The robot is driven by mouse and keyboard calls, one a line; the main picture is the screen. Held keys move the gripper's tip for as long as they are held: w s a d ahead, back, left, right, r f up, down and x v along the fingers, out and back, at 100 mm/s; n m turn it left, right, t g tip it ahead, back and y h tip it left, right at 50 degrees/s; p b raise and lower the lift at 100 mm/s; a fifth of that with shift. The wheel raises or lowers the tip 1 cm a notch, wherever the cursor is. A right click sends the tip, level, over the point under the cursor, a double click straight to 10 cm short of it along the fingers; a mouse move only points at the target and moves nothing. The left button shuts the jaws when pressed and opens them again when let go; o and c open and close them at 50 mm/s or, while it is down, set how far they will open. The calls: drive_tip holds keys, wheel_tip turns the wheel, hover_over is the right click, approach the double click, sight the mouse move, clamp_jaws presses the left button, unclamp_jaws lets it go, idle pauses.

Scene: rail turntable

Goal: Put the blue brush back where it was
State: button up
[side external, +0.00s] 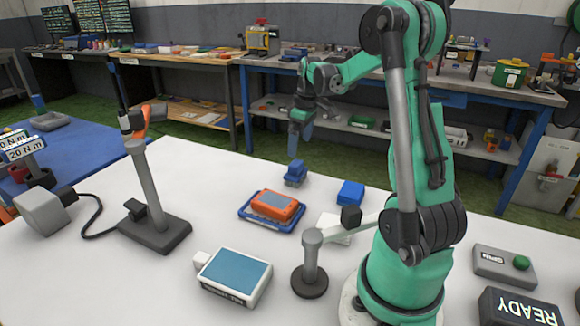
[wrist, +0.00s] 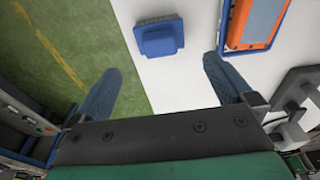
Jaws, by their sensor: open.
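A small blue object with a raised middle, which looks like the blue brush (side external: 295,175), lies on the white table near its far edge. It shows in the wrist view (wrist: 160,38) ahead of my fingertips, with a thin greyish strip along its top side. My gripper (side external: 299,143) hangs above it, pointing down, apart from it. In the wrist view my gripper (wrist: 162,64) has its two blue fingers wide apart with nothing between them. No marked place for the brush can be made out.
An orange device (side external: 273,205) lies in a blue tray (side external: 258,222) close by. A blue block (side external: 350,192) sits to the right. A grey post on a base (side external: 155,232), a short dark stand (side external: 310,280) and a blue-topped white box (side external: 234,275) stand nearer.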

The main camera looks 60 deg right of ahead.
wheel_tip(320, 180, up, 2)
drive_tip(key=shift+s+r, duration=0.1)
drive_tip(key=shift+a+r, duration=0.1)
drive_tip(key=shift+r, duration=0.15)
drive_tip(key=a+r+t, duration=0.1)
drive_tip(key=a+t, duration=0.4)
drive_tip(key=a, duration=2.2)
drive_tip(key=shift+s+r+t, duration=0.2)
drive_tip(key=shift+t, duration=0.2)
